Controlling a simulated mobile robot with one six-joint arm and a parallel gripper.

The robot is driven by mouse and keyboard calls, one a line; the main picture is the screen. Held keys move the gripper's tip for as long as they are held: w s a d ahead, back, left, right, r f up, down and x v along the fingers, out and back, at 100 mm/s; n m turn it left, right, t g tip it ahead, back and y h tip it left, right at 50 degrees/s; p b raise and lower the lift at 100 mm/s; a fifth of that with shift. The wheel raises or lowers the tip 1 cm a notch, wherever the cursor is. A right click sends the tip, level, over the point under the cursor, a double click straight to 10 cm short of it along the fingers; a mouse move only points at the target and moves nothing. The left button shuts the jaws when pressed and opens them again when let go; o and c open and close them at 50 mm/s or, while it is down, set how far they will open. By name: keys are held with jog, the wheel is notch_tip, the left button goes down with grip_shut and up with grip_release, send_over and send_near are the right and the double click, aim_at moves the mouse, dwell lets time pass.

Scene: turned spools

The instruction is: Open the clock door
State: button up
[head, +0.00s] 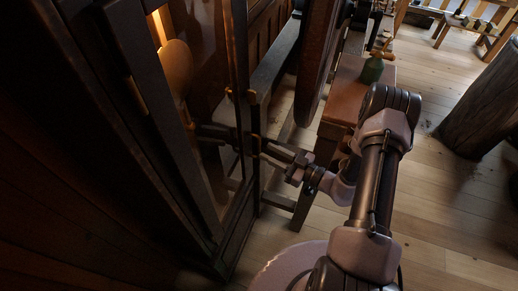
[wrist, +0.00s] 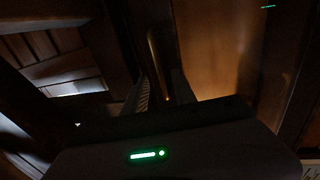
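The clock is a tall dark wooden case on the left of the head view, and its door (head: 240,60) has a dark frame around glass. A round pendulum bob (head: 178,65) shows behind it in warm light. In the wrist view the upright brass handle (wrist: 155,55) stands between the two fingers of my gripper (wrist: 161,82). I cannot tell whether they grip it, nor whether the door is ajar.
A dark round trunk-like block (head: 483,105) stands at the right. The plank floor (head: 430,180) between is clear.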

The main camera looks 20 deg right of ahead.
aim_at(259, 147)
jog(key=x, duration=0.5)
jog(key=shift+b, duration=0.35)
jog(key=shift+d, duration=0.1)
grip_shut()
jog(key=shift+s, duration=0.1)
dwell(0.8)
